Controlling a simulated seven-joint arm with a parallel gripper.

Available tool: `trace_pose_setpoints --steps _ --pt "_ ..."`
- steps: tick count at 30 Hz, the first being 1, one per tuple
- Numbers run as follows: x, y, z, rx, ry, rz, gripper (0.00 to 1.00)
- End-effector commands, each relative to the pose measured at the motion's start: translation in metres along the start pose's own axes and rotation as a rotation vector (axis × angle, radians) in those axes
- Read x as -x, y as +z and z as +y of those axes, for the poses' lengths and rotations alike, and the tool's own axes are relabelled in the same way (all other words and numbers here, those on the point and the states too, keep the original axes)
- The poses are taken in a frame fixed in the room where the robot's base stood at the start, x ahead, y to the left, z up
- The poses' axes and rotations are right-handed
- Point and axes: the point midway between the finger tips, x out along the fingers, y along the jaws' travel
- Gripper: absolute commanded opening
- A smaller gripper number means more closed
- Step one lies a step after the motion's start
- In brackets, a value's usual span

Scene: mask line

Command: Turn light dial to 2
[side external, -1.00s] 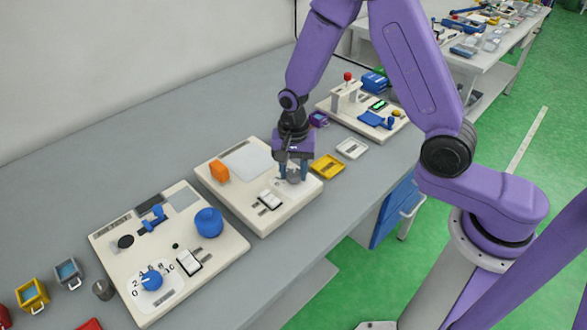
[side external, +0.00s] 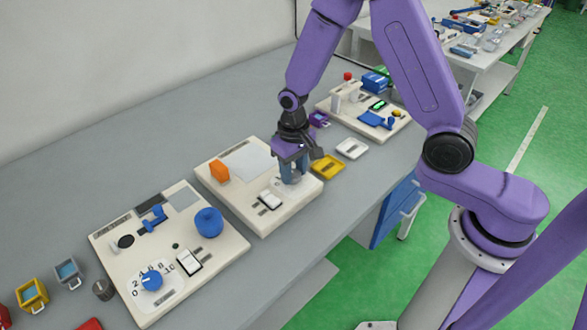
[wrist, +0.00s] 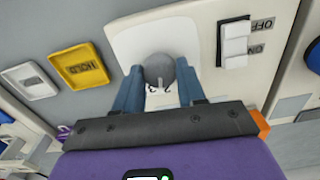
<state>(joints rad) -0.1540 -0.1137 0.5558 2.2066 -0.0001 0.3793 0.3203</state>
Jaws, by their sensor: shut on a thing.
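My gripper (side external: 291,174) is shut on a grey dial at the right part of the middle board (side external: 238,206). In the wrist view the grey dial (wrist: 160,70) sits between the two blue fingers of my gripper (wrist: 160,88), on a white plate (wrist: 125,40). A few printed numbers show just below the dial, one looking like a 2; the rest of the scale and the dial's pointer are hidden.
A white on/off switch (side external: 270,199) stands beside the dial, and an orange block (side external: 219,171) sits on the same board. A yellow tray (side external: 327,167) and a white tray (side external: 352,149) lie close by. The left board (side external: 215,253) carries a blue dial (side external: 152,281) and a blue knob (side external: 208,222).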

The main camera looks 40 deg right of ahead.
Motion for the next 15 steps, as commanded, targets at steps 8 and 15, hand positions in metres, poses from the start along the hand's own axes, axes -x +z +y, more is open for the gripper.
trace_pose_setpoints --steps 8,15 --pt "0.0007 0.0 -0.0002 0.134 0.0 0.0 0.09" --pt "0.0007 0.0 -0.0003 0.18 0.0 0.0 0.09"
